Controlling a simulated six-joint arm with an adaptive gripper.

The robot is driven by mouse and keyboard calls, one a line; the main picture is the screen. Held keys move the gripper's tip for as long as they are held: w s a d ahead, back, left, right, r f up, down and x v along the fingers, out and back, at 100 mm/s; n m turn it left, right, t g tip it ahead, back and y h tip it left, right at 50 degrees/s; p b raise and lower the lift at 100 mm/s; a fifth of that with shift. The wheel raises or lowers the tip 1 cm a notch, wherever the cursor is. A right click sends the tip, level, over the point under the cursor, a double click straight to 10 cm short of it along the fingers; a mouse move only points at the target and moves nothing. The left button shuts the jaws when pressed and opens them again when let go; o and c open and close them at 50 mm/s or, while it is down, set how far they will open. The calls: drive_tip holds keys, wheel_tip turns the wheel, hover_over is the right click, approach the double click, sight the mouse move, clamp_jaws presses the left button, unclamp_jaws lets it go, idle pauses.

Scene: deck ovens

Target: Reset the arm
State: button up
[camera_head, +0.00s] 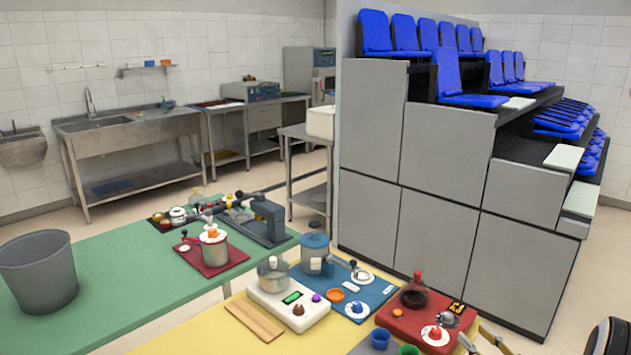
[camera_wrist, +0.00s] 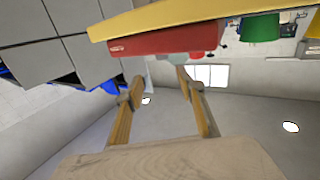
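My gripper (camera_wrist: 159,78) shows in the wrist view with its two tan fingers apart and nothing between them. The wrist picture looks upside down, with wall and ceiling lights behind the fingers. A yellow table edge (camera_wrist: 170,18), a red block-like item (camera_wrist: 150,43) and a green cup (camera_wrist: 259,29) show near the top of that view, apart from the fingers.
The green table (camera_head: 150,262) holds a grey bucket (camera_head: 40,275) and a red mat (camera_head: 235,255). The yellow table (camera_head: 215,333) holds a white scale-like device (camera_head: 288,303), a blue mat (camera_head: 375,290) and a red tray (camera_head: 397,325). Grey stands with blue seats (camera_head: 430,195) rise behind.

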drive_tip(key=w+a+r+g+h, duration=0.25)
drive_tip(key=r+h, duration=0.25)
drive_tip(key=r, duration=0.7)
drive_tip(key=s+a+r+m+g+h, duration=0.25)
drive_tip(key=s+a+r, duration=0.25)
drive_tip(key=s+r, duration=0.45)
drive_tip(key=s+a+g, duration=0.2)
drive_tip(key=s+a, duration=0.4)
drive_tip(key=s, duration=0.5)
drive_tip(key=s+a+g+y, duration=0.1)
drive_tip(key=s+a+g, duration=0.1)
drive_tip(key=s+a, duration=0.4)
drive_tip(key=s+a+m+g+y, duration=0.1)
drive_tip(key=s+a, duration=0.5)
drive_tip(key=s, duration=1)
drive_tip(key=shift+s+a+r+g, duration=0.15)
drive_tip(key=shift+s+r+g, duration=0.15)
drive_tip(key=shift+g, duration=0.3)
